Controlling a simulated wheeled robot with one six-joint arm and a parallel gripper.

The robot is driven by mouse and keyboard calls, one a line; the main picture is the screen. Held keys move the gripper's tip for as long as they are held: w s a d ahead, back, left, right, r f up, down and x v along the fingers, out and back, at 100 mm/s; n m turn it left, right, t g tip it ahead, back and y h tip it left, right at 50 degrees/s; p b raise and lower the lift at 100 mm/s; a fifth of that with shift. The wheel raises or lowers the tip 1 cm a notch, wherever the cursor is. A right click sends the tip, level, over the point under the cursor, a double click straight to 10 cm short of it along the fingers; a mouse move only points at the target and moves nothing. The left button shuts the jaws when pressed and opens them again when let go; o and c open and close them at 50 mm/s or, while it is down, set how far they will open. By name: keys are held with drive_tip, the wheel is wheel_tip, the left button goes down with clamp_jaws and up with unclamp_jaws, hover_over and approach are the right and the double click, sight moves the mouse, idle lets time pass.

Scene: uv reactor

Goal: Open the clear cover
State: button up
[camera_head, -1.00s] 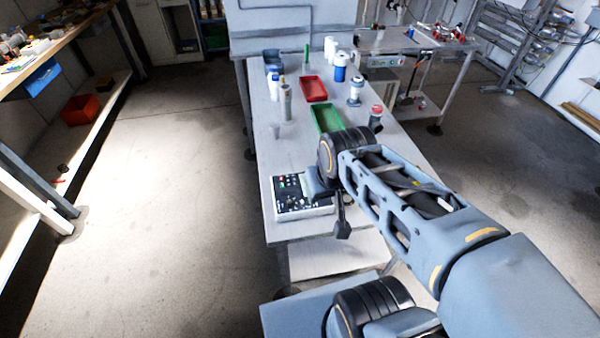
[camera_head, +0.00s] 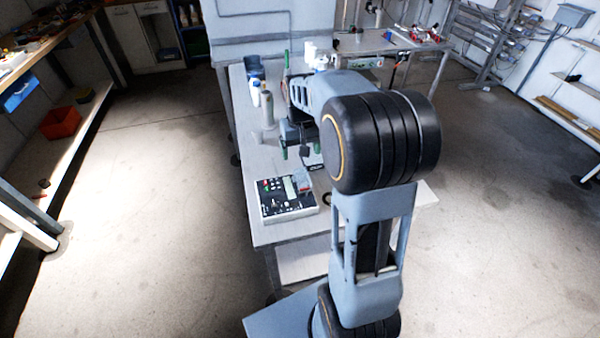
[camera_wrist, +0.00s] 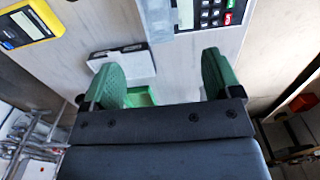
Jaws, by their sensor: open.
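The control box (camera_head: 284,205), with a keypad and coloured buttons, lies on the near end of the white bench. A small translucent piece, apparently the clear cover (camera_head: 302,181), is at its far right corner. In the wrist view the clear cover (camera_wrist: 154,20) is a pale see-through block beside the keypad of the control box (camera_wrist: 212,14). My gripper (camera_head: 294,151) is above the bench, beyond the box. In the wrist view my gripper (camera_wrist: 164,62) has its green fingers wide apart with nothing between them. The cover is ahead of the fingertips, apart from them.
A white and black case (camera_wrist: 117,55) lies near the left finger, with a green tray (camera_wrist: 140,96) partly hidden behind the gripper. A yellow meter (camera_wrist: 30,20) is at upper left. Bottles (camera_head: 267,108) stand farther along the bench. My arm hides the bench's right side.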

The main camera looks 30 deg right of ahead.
sight(301, 177)
wheel_tip(301, 177, down, 10)
drive_tip(key=shift+r, duration=0.2)
idle(0.3)
drive_tip(key=shift+a, duration=0.1)
drive_tip(key=c, duration=0.9)
